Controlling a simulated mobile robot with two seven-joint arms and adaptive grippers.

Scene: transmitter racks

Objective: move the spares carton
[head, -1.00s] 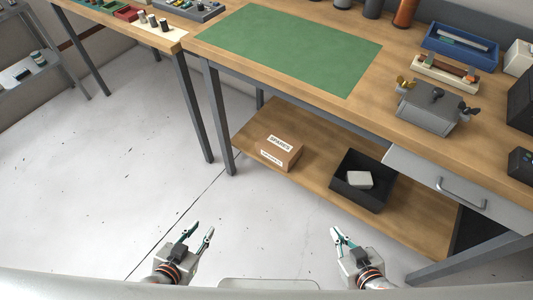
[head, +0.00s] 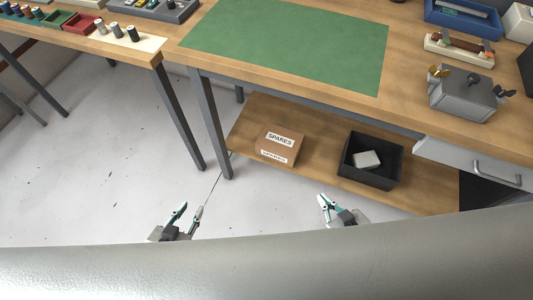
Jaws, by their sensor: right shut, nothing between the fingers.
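The spares carton (head: 279,149) is a small brown box with white labels, one reading SPARES. It sits closed on the wooden lower shelf (head: 321,177) under the workbench, left of a black bin. My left gripper (head: 193,206) is open and empty over the floor, below and left of the carton in the picture. My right gripper (head: 323,197) is shut and empty, below and right of the carton, near the shelf's front edge. Neither gripper touches the carton. My own grey body hides the bottom of the view.
The black bin (head: 386,179) holds a pale block (head: 367,159). The bench top bears a green mat (head: 290,40) and a grey vise-like device (head: 463,96). A bench leg (head: 211,130) stands left of the carton. Floor at left is clear.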

